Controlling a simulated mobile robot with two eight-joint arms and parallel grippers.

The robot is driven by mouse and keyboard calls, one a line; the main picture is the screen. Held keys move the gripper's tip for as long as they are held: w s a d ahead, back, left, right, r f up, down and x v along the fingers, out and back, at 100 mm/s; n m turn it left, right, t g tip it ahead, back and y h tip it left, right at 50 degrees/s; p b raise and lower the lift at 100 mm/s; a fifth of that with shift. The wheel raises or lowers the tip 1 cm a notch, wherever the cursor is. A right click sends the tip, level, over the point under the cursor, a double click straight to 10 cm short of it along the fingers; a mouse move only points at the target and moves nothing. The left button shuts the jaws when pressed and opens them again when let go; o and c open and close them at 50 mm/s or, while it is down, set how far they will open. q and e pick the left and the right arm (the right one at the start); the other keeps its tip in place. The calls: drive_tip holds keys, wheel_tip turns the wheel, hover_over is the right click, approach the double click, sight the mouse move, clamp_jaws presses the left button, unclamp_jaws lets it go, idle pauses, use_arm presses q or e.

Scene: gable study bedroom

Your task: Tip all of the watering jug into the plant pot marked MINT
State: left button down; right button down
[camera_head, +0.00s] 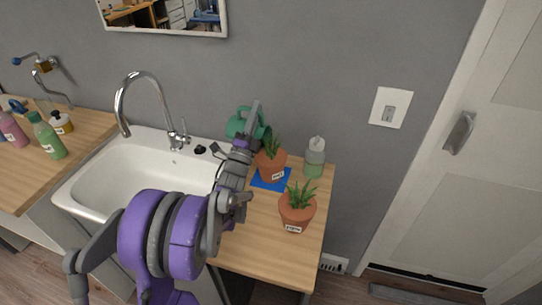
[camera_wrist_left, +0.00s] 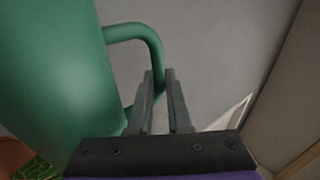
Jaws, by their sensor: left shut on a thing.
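The green watering jug (camera_head: 237,124) is held up behind the plant pots, and my left gripper (camera_head: 256,110) is at it. In the left wrist view the jug's body (camera_wrist_left: 62,60) fills the left side, and the fingers (camera_wrist_left: 160,90) are shut on its looped handle. One terracotta plant pot (camera_head: 266,166) stands on a blue mat (camera_head: 262,183), just below the jug in the picture. A second terracotta pot (camera_head: 297,211) stands nearer on the bare wood. Both hold green plants and white labels, too small to read surely. The jug's inside is hidden. My right gripper is not in view.
A pump bottle (camera_head: 314,164) stands right of the matted pot. A white sink (camera_head: 150,170) with a tall tap (camera_head: 128,95) lies left. Several bottles, including a green one (camera_head: 50,140), stand on the left counter. Bare wood (camera_head: 262,235) lies left of the nearer pot.

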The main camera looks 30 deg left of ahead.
sight(238, 120)
use_arm(q)
drive_tip(key=shift+w+d+r+m+h, duration=0.1)
drive_tip(key=shift+d+m+h, duration=0.35)
drive_tip(key=shift+m+h, duration=0.45)
drive_tip(key=shift+w+d+r+m+h, duration=0.1)
drive_tip(key=shift+d+m+h, duration=0.4)
drive_tip(key=shift+m, duration=0.7)
drive_tip(key=shift+d+m+h, duration=0.2)
drive_tip(key=shift+m+h, duration=0.3)
drive_tip(key=w+d+f+m+g+h, duration=0.25)
drive_tip(key=d+m+h, duration=0.45)
drive_tip(key=m, duration=0.4)
drive_tip(key=s+a+n+y, duration=0.1)
drive_tip(key=a+n+y, duration=0.4)
drive_tip(key=n, duration=0.2)
drive_tip(key=s+a+n+y, duration=0.2)
drive_tip(key=a+n+y, duration=0.3)
drive_tip(key=n, duration=0.3)
drive_tip(key=s+a+n+y, duration=0.1)
drive_tip(key=a+n+y, duration=0.4)
drive_tip(key=n, duration=0.2)
drive_tip(key=shift+s+a+r+n+t+y+b, duration=0.15)
drive_tip(key=shift+a+r+n+t+y+b, duration=0.1)
drive_tip(key=shift+n+y+b, duration=0.1)
drive_tip(key=s+a+f+n+g+y+b, duration=0.2)
drive_tip(key=a+f+n+g+b, duration=0.5)
drive_tip(key=a+f+n, duration=0.5)
drive_tip(key=shift+s+a+f+n+g, duration=0.25)
drive_tip(key=shift+f+n+g, duration=0.7)
drive_tip(key=shift+n, duration=1.9)
